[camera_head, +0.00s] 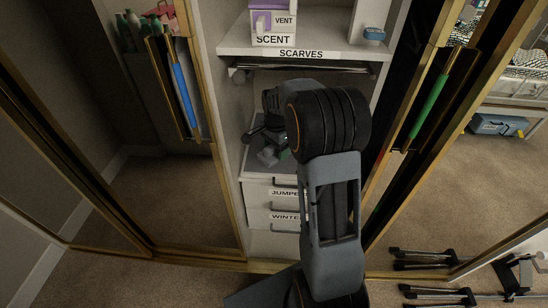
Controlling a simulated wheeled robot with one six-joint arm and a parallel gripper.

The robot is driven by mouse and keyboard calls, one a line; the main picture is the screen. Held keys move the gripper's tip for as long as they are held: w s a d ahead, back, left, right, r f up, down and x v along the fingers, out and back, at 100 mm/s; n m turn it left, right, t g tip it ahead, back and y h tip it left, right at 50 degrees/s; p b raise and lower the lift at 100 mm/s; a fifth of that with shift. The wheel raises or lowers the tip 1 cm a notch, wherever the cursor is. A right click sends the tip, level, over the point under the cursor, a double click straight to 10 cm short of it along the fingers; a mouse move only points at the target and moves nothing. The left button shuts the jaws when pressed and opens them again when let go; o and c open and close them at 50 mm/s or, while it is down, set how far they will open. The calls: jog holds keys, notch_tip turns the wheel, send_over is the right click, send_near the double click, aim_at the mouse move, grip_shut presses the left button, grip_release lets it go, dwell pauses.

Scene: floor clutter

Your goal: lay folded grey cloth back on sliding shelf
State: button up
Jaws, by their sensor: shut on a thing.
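My arm reaches up into the open wardrobe, and its dark wrist covers much of the middle compartment. My gripper (264,144) is partly hidden behind the wrist, low in the compartment below the SCARVES label. It is shut on a small pale grey thing, taken as the folded grey cloth (268,156), just above a light grey surface. Most of the cloth is hidden or too small to make out, and I cannot tell whether it touches that surface. The light grey sliding shelf (250,162) shows above the drawers; my arm hides its right part.
Labelled drawers (258,193) stand below. Gold-framed doors flank the compartment; black stands (435,295) lie at lower right.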

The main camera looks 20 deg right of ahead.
aim_at(274, 155)
jog(key=shift+w+d+f, duration=0.25)
jog(key=shift+w+f, duration=0.7)
jog(key=shift+f, duration=0.3)
notch_tip(274, 155, down, 3)
jog(key=shift+w+f+b, duration=0.15)
jog(key=shift+b, duration=0.4)
jog(key=o, duration=0.8)
jog(key=shift+o, duration=0.2)
notch_tip(274, 155, up, 8)
jog(key=shift+a+f+p, duration=0.1)
jog(key=shift+f+p, duration=0.15)
jog(key=shift+p, duration=0.6)
jog(key=s+a+r+n, duration=0.1)
jog(key=s, duration=0.1)
jog(key=s+a+r+n, duration=0.1)
jog(key=r, duration=0.1)
jog(key=s+a+r+n, duration=0.1)
jog(key=s+a+n, duration=0.1)
jog(key=shift+s+r+t, duration=0.3)
jog(key=shift+t, duration=0.1)
jog(key=s+a+n+t, duration=0.1)
jog(key=s+a+n, duration=0.2)
jog(key=s+n, duration=0.2)
jog(key=s+a+r+n+t, duration=0.1)
jog(key=s+a+n, duration=0.2)
jog(key=s, duration=0.8)
jog(key=n, duration=0.2)
jog(key=shift+s+a+n, duration=0.15)
jog(key=shift+n, duration=0.25)
